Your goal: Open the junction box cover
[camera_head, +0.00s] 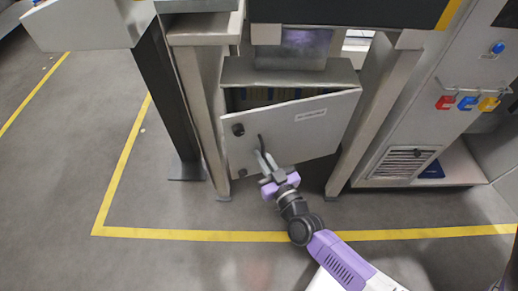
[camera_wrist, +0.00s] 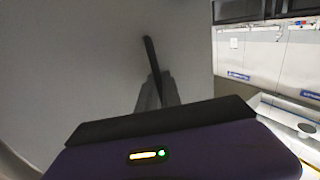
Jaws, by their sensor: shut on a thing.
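The junction box (camera_head: 240,75) is a grey metal cabinet set between two grey posts under a machine. Its cover (camera_head: 300,130) is a grey panel with a small label and a dark lock; it stands partly open, swung out at its left side, with a dark gap along the top. A dark handle (camera_head: 261,143) is on the cover's left part; it also shows in the wrist view (camera_wrist: 150,52). My gripper (camera_head: 263,160) is at the handle, its fingers shut on the handle's lower end. The fingers (camera_wrist: 157,90) partly hide that end in the wrist view.
A grey post (camera_head: 200,120) stands close to the left of the box and another (camera_head: 362,115) to its right. A panel with red, blue and yellow padlocks (camera_head: 467,103) is at the right. Yellow floor lines (camera_head: 190,235) mark open floor in front.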

